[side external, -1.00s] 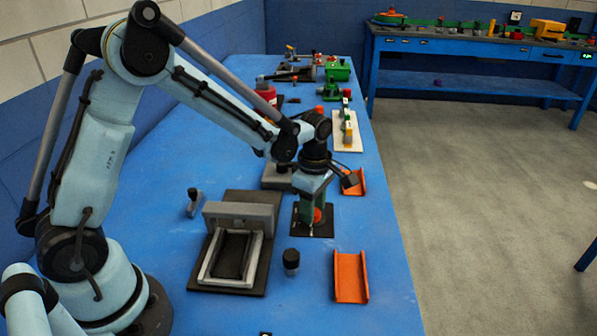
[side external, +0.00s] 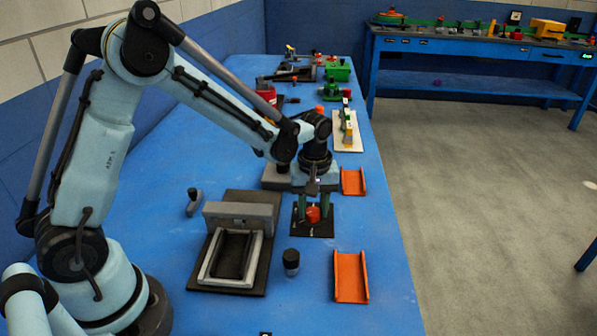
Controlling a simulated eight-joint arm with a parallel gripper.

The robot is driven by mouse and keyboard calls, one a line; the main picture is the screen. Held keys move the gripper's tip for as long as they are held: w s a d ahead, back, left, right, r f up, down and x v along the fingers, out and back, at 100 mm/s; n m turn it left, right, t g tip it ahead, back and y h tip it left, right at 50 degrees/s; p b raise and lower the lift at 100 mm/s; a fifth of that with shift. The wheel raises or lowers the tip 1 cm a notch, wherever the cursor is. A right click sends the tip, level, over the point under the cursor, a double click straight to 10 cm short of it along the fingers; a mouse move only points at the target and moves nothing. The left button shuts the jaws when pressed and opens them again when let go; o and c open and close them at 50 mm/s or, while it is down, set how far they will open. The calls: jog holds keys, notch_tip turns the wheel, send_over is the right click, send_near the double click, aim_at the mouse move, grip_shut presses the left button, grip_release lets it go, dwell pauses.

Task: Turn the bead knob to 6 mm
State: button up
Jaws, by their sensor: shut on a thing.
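The bead knob (side external: 313,214) is a small red-orange knob on a dark square plate (side external: 325,230) with small white marks. My gripper (side external: 313,208) points straight down over the plate. Its two dark green fingers stand left and right of the knob and are shut on it. The knob's front shows between the fingers; the rest is hidden. The marks are too small to read, so I cannot tell the knob's setting.
A grey frame fixture (side external: 212,270) stands left of the plate. A black-capped cylinder (side external: 291,261) stands in front. Orange channel pieces lie at the front right (side external: 350,277) and behind the plate (side external: 353,182). Several tools and parts crowd the far bench. Blue table is bare between.

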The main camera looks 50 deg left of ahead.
aim_at(313, 211)
jog(key=m, duration=0.6)
jog(key=shift+m, duration=0.3)
jog(key=m, duration=1.1)
jog(key=shift+m, duration=0.3)
jog(key=m, duration=0.5)
jog(key=shift+m, duration=0.4)
jog(key=o, duration=1)
jog(key=shift+o, duration=0.2)
notch_tip(313, 211, up, 12)
